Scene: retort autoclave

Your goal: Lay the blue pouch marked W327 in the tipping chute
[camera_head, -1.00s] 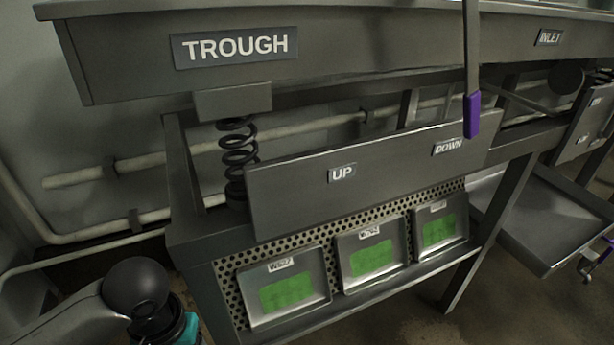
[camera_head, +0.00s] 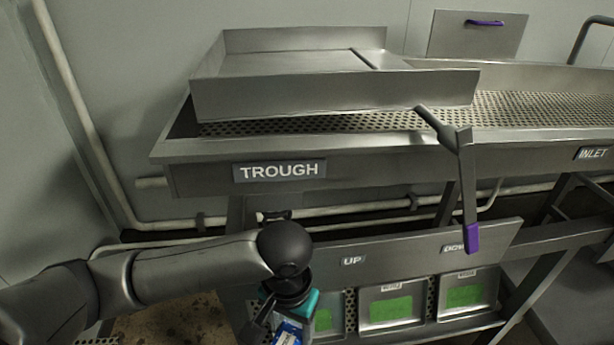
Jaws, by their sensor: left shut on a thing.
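My left gripper (camera_head: 275,322) is low in the view, below the trough's front. It is shut on a blue pouch (camera_head: 288,337), of which only a small blue and white part shows at the bottom edge. Its marking cannot be read. A shallow metal tray with raised sides, which looks like the tipping chute (camera_head: 335,96), rests on the trough at the upper middle, above and apart from the gripper. Its bed looks empty. My right gripper is not in view.
The perforated trough (camera_head: 205,178) runs across to the INLET sign (camera_head: 592,154). A lever with a purple handle (camera_head: 473,238) hangs in front of it by the UP/DOWN plate (camera_head: 400,258). Several metal trays with green panels (camera_head: 390,309) stand below. A purple-handled wall panel (camera_head: 476,38) is behind.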

